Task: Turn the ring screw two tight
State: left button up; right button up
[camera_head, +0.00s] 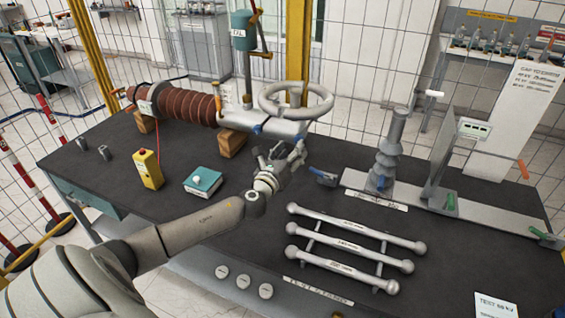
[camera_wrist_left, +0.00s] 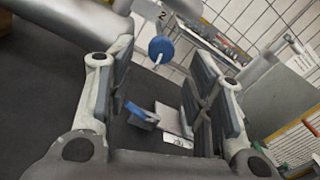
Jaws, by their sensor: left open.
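A blue round screw head (camera_wrist_left: 161,48) with a thin pale shank shows in the left wrist view, just below a small label "2" on the grey metal part; I take it as ring screw two. In the head view a blue piece (camera_head: 299,139) shows at the right end of the brown ribbed bushing (camera_head: 187,104), by the grey handwheel (camera_head: 297,99). My left gripper (camera_head: 281,152) is just below that end. In the wrist view the gripper (camera_wrist_left: 162,85) is open, with the blue head beyond and between its fingers, apparently untouched. My right gripper is out of view.
A wooden block (camera_head: 231,142) supports the bushing. A grey insulator (camera_head: 389,150) with a blue clamp stands on a rail to the right. Three grey rods (camera_head: 345,257) lie in front. A yellow box (camera_head: 148,169) and a teal box (camera_head: 203,182) stand left of my arm.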

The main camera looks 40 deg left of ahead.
pick_arm(q)
jog(key=s+d, duration=0.1)
jog(key=s, duration=0.5)
jog(key=shift+d, duration=0.15)
dwell(0.3)
